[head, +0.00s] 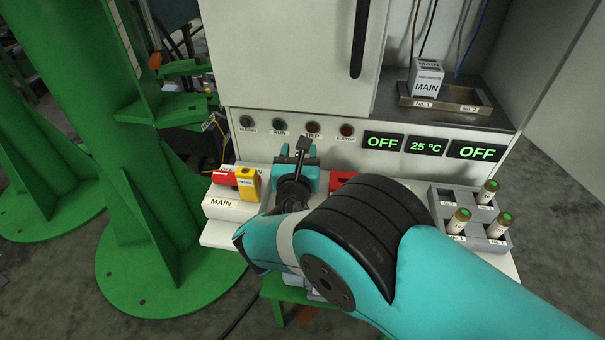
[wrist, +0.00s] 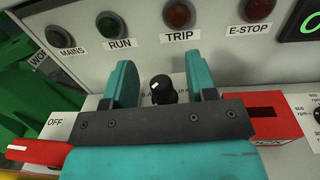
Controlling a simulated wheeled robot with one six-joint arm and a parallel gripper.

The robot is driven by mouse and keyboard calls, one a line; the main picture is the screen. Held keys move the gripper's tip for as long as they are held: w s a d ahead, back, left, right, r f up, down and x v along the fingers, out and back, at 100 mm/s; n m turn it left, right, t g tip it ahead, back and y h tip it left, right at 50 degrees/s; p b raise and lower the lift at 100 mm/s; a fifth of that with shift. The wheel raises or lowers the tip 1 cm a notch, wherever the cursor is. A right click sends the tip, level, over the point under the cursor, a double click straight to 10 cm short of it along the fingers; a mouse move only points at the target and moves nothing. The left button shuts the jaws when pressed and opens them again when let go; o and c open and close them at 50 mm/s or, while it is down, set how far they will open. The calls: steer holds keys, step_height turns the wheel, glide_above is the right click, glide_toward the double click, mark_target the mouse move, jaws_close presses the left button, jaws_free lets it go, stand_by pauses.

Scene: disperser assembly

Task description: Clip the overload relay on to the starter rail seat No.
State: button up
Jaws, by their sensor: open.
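The starter rail (head: 420,101) lies on the cabinet shelf at upper right, with seats labelled No.1 and No.2. A white block marked MAIN (head: 426,82) stands upright in seat No.1; its smaller lettering is too small to read. Seat No.2 (head: 470,100) looks empty. I cannot pick out a part surely marked as the overload relay. My gripper (head: 297,168) is at the front panel, well left of and below the rail. In the wrist view my gripper (wrist: 160,80) is open, with a black knob (wrist: 162,88) showing between its fingers; contact cannot be told.
A red lever (head: 224,178) and yellow tag (head: 247,182) sit on the MAIN box at left. A grey rack (head: 445,195) with several green-topped cylinders stands at right. Panel buttons (head: 280,124) and displays (head: 383,142) line the wall behind my gripper. My arm hides the middle ledge.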

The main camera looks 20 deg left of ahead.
steer(key=shift+c, duration=0.3)
jaws_close()
